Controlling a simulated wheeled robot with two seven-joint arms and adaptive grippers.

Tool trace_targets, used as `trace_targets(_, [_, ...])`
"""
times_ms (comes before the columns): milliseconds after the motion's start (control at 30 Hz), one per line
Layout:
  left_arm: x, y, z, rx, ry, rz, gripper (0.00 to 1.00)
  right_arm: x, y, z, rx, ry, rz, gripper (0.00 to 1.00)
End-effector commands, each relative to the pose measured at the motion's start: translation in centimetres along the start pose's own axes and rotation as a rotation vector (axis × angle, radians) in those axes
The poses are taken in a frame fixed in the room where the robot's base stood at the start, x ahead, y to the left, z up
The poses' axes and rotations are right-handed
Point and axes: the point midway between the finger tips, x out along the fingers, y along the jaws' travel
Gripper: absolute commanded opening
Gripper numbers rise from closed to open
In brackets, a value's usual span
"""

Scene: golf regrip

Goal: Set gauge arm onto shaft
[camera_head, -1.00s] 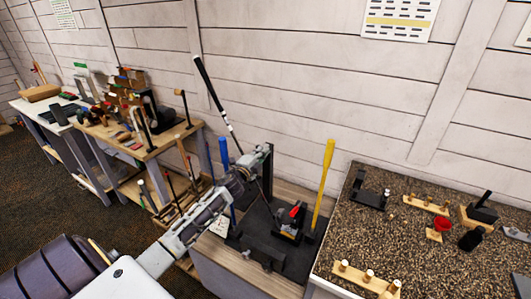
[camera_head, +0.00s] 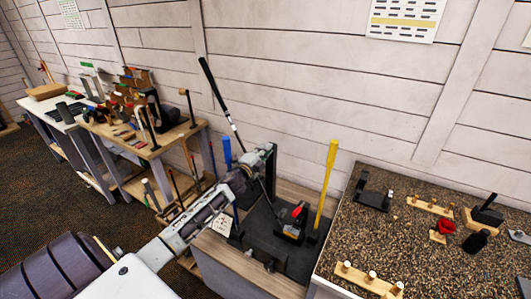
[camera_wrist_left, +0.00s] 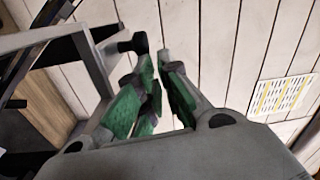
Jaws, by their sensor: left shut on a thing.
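The golf club's shaft (camera_head: 237,140) leans up and left from the dark bench fixture (camera_head: 283,257), with its black grip (camera_head: 212,85) at the top. A dark upright post (camera_head: 270,165) stands beside the shaft. My left gripper (camera_head: 243,178) is at the post and shaft, partly hiding them. In the left wrist view, its green-padded fingers (camera_wrist_left: 152,95) are close together beside a grey angled bar with a dark round knob (camera_wrist_left: 136,42), seemingly the gauge arm. The held part is mostly hidden, and contact with the shaft cannot be told. My right gripper is not in view.
A yellow club grip (camera_head: 328,180) stands upright right of the fixture, and a blue one (camera_head: 227,152) stands behind my wrist. A tool-filled wooden bench (camera_head: 155,150) is at left.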

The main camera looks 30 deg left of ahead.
Motion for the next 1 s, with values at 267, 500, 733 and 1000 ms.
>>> trace_targets(267, [0.3,-3.2,0.0,0.008,-0.007,-0.012,0.00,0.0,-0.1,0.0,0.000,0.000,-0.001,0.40])
trace_targets(500, [0.4,-5.3,-0.7,0.007,-0.002,-0.012,0.00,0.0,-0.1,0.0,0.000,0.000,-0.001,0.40])
trace_targets(733, [0.5,-7.4,-1.3,0.007,0.002,-0.011,0.00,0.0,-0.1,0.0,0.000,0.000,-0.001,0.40])
trace_targets(1000, [0.5,-9.0,-1.8,0.005,0.003,-0.009,0.00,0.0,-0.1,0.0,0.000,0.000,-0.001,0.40])
